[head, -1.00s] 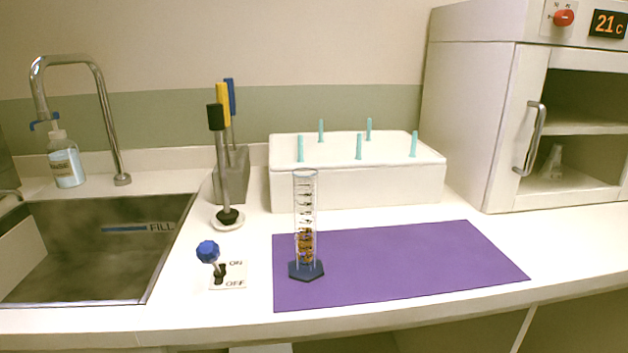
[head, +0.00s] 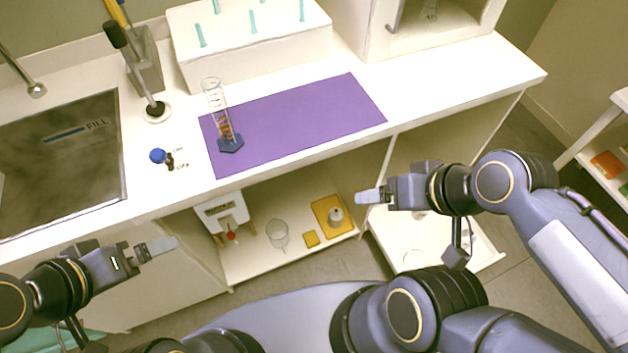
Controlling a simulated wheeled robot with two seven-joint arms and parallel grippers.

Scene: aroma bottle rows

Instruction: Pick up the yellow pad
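In the head view, a small yellow square pad (head: 312,239) lies flat on the low shelf under the counter. A larger yellow-orange square (head: 322,207) lies just behind and right of it, with a small pale round object (head: 335,215) on it. I cannot tell which one the task names. My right gripper (head: 364,197) points left, above and to the right of both in the picture, clear of them. My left gripper (head: 160,247) is far to their left, pointing right. Neither appears to hold anything; finger gaps cannot be made out.
The shelf (head: 250,262) also holds a clear glass vessel (head: 277,235) and a white device (head: 222,213) with a red part. The counter overhangs the shelf. Above are a purple mat (head: 300,120) and a graduated cylinder (head: 222,115). A white open drawer or door (head: 400,240) stands right.

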